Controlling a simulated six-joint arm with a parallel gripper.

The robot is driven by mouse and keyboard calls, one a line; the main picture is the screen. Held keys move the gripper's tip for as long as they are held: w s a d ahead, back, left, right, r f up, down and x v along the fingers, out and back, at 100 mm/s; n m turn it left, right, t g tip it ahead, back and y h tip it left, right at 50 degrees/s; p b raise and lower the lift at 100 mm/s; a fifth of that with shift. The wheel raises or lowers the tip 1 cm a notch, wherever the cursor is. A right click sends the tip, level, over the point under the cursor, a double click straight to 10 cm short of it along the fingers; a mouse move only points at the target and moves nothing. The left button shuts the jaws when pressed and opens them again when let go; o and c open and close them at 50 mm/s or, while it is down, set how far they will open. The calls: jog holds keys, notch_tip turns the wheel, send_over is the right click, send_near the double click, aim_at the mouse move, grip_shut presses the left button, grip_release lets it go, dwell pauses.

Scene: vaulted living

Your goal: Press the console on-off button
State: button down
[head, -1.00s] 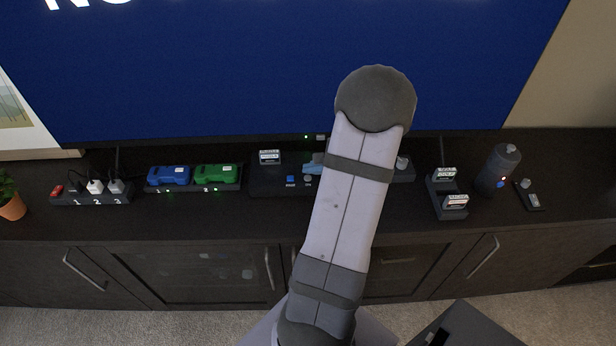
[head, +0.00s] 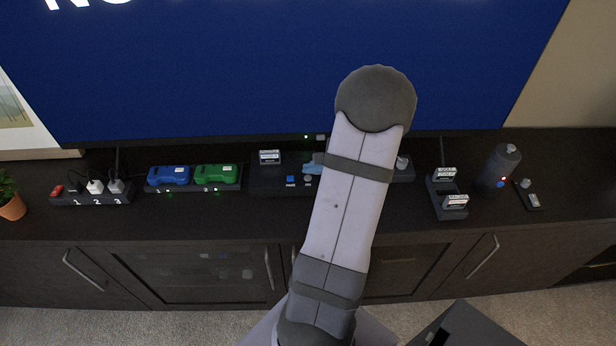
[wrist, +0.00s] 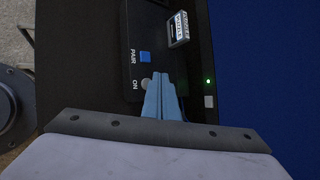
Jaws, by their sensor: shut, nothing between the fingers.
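The dark console (head: 262,187) lies on the cabinet top below the TV, partly hidden behind my arm. It also shows in the wrist view (wrist: 127,30). In the head view the grey button (head: 308,179) is right of the blue one (head: 290,179). My gripper (wrist: 161,78) has light blue fingers, shut and empty. They are right beside the grey button in the wrist view, on the TV side. Whether they touch the console, I cannot tell. The fingers (head: 314,164) show small left of my arm.
A labelled cartridge (head: 270,157) stands at the console's back. Blue (head: 168,175) and green (head: 215,174) controllers sit on a dock to the left, beyond it a power strip (head: 92,199). A cartridge holder (head: 447,207) and dark bottle (head: 497,170) stand right. The TV (head: 240,80) rises behind.

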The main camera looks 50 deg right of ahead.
jog(key=shift+f, duration=0.15)
jog(key=shift+f+b, duration=0.3)
jog(key=shift+b, duration=0.35)
jog(key=shift+f+b, duration=0.45)
jog(key=shift+b, duration=0.15)
dwell(0.6)
jog(key=shift+r, duration=0.1)
jog(key=shift+r+p, duration=0.65)
jog(key=shift+r, duration=0.2)
notch_tip(320, 180, up, 6)
jog(key=p, duration=0.4)
dwell(0.4)
